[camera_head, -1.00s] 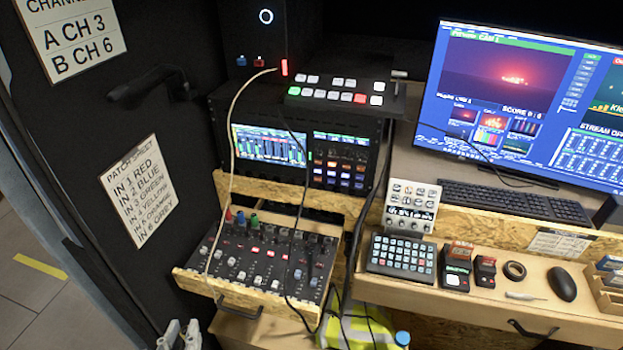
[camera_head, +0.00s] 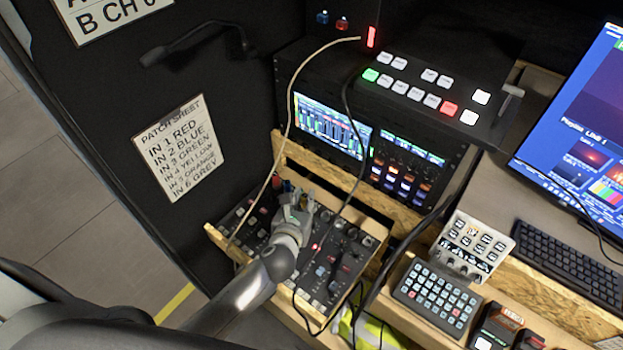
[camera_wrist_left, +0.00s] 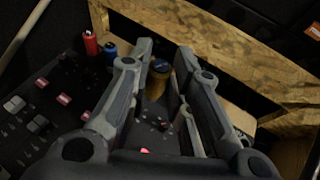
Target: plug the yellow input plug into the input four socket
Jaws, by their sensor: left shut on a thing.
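My left gripper (camera_head: 300,208) is over the back row of the mixer (camera_head: 335,278) in the head view. In the left wrist view, its fingers (camera_wrist_left: 165,62) are around a small amber-yellow piece, the yellow input plug (camera_wrist_left: 159,67), mostly hidden between them. A red plug (camera_wrist_left: 90,43) and a blue plug (camera_wrist_left: 110,49) stand upright on the mixer's back row, left of the fingers; they also show in the head view behind the gripper. I cannot pick out the input four socket; the fingers cover that stretch. The right gripper is not in view.
The patch sheet (camera_head: 180,150) on the dark wall reads IN 4 YELLOW. A wooden ledge (camera_head: 325,185) rises just behind the mixer. A pale cable (camera_head: 288,118) and a dark cable (camera_head: 350,120) hang over it. A button keypad (camera_head: 437,295) sits to the right.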

